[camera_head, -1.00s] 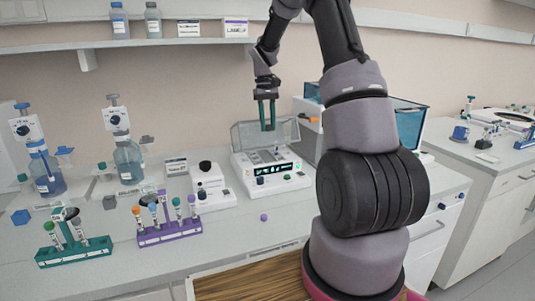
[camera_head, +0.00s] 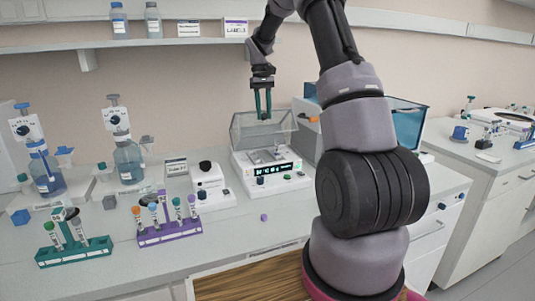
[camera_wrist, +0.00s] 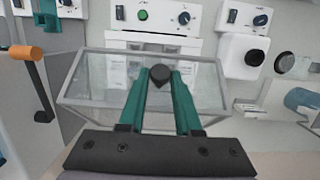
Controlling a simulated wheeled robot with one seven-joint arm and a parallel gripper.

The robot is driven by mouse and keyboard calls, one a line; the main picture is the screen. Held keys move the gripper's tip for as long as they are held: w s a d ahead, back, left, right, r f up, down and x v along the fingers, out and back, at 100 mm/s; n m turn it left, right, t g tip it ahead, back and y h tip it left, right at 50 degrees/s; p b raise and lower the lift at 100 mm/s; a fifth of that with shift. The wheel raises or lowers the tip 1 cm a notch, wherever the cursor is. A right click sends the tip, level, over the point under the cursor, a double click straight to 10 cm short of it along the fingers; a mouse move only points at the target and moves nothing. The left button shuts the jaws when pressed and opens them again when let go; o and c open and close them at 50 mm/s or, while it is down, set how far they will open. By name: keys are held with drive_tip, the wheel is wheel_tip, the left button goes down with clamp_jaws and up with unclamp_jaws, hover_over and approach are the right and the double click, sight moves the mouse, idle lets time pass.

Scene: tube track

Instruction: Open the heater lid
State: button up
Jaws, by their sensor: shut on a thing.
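The heater (camera_head: 243,170) is a white box with a lit display, standing mid-bench in the head view. Its front panel with a green and a blue knob (camera_wrist: 165,17) shows at the top of the wrist view. Its clear lid (camera_head: 245,127) is raised at the back, tilted up off the body; its see-through pane (camera_wrist: 88,82) fills the middle of the wrist view. My gripper (camera_head: 263,116) is at the lid's upper edge. In the wrist view its green fingers (camera_wrist: 161,84) are shut on the lid's dark knob (camera_wrist: 160,73).
A small white device with a black cap (camera_head: 208,180) stands close left of the heater. A purple tube rack (camera_head: 170,235) and a green one (camera_head: 75,254) stand front left. A blue-sided box (camera_head: 408,125) is at the right. A shelf (camera_head: 150,43) runs behind.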

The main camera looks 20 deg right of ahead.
drive_tip(key=shift+w+r, duration=0.35)
drive_tip(key=shift+w, duration=0.1)
drive_tip(key=shift+w+d+r, duration=0.1)
drive_tip(key=shift+w+r, duration=0.25)
drive_tip(key=shift+w, duration=0.5)
drive_tip(key=shift+w+r, duration=0.35)
drive_tip(key=shift+w, duration=0.5)
drive_tip(key=shift+w+r, duration=0.2)
drive_tip(key=shift+w, duration=0.75)
drive_tip(key=shift+w+r, duration=0.2)
drive_tip(key=shift+w, duration=0.75)
